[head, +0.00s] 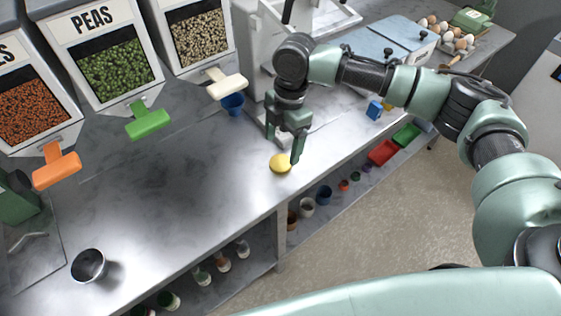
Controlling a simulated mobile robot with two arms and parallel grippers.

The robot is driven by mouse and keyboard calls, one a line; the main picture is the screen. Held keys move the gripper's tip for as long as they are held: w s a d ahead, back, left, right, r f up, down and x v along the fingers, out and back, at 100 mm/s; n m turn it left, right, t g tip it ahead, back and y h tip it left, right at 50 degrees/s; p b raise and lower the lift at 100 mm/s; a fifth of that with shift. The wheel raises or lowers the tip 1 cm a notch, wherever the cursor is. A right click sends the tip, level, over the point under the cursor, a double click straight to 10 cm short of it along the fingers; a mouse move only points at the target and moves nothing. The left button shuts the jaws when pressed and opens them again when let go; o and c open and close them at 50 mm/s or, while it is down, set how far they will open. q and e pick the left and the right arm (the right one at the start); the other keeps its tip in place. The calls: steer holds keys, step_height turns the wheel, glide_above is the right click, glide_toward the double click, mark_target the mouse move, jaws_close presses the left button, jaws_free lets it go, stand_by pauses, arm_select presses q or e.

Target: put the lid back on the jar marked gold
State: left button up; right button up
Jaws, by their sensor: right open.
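A round yellow-gold piece (280,163), which looks like a lid, is at the front edge of the steel counter. Whether it lies flat on the counter or tops something is hard to tell. My right gripper (283,149) points down just behind and above it, with its fingers apart. One fingertip is close to the right side of the gold piece; I cannot tell if they touch. A small whitish thing (284,141) shows partly behind the fingers. No marking reading gold is legible. My left gripper is not in view.
A dark bowl (89,265) stands at the counter's front left. Small jars (223,261) and red and green trays (383,152) sit on the lower shelf. The counter's middle is clear.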

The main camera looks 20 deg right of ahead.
mark_target(280, 162)
steer(key=shift+s+f, duration=0.1)
steer(key=shift+f, duration=0.2)
steer(key=f+p, duration=0.1)
steer(key=f, duration=0.2)
steer(key=shift+s+a+f+p, duration=0.2)
steer(key=shift+f+p, duration=0.15)
steer(key=shift+p, duration=0.05)
steer(key=shift+f, duration=0.45)
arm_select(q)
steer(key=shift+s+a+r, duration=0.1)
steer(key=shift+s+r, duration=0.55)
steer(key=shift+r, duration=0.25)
arm_select(e)
steer(key=c, duration=1.4)
steer(key=shift+r, duration=0.15)
arm_select(q)
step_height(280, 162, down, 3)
steer(key=b, duration=0.3)
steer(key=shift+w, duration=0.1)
arm_select(e)
step_height(280, 162, up, 20)
